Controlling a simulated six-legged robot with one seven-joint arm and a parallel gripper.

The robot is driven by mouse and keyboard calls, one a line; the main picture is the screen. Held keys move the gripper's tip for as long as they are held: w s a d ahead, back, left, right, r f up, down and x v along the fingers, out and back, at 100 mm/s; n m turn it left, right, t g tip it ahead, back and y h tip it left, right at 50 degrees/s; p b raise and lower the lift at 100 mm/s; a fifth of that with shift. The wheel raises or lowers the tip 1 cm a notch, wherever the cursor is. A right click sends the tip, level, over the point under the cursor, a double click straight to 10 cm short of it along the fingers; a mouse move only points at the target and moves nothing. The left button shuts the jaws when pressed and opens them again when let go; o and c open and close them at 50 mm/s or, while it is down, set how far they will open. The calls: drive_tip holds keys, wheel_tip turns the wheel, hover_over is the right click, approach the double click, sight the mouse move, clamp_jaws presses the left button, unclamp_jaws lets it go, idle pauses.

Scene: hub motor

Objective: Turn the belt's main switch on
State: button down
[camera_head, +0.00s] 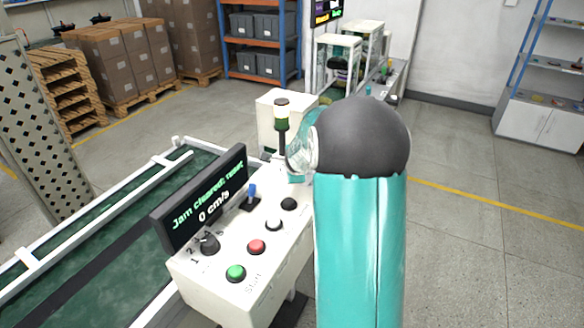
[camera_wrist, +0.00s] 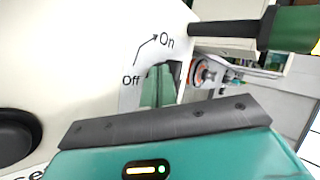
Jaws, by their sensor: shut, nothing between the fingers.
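The white control panel (camera_head: 222,268) of the belt shows left of my teal arm in the head view. In the wrist view its white face (camera_wrist: 75,60) carries an "Off" to "On" label (camera_wrist: 150,60) with a bent arrow. My gripper (camera_wrist: 160,74) is shut and empty, its narrow greenish fingers right beside this label, over a grey plate. The switch itself cannot be made out; the fingers and the gripper body hide that spot. Whether the fingers touch it cannot be told. In the head view my arm hides this end of the panel.
The panel has a black button (camera_head: 288,204), white, red (camera_head: 257,246) and green (camera_head: 236,272) buttons, a knob (camera_head: 208,243) and a blue lever (camera_head: 252,192). Its display (camera_head: 205,200) reads "0 cm/s". A signal lamp (camera_head: 281,115) stands close to my arm. The green belt (camera_head: 95,240) runs left.

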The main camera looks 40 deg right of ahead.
drive_tip(key=shift+w+a+m+g+h, duration=0.1)
drive_tip(key=shift+w+m+g+h, duration=0.2)
drive_tip(key=shift+m+h, duration=0.3)
drive_tip(key=shift+w+a+m+g+h, duration=0.15)
drive_tip(key=shift+m+g+h, duration=0.25)
drive_tip(key=shift+m, duration=0.3)
drive_tip(key=shift+w, duration=0.3)
idle(0.4)
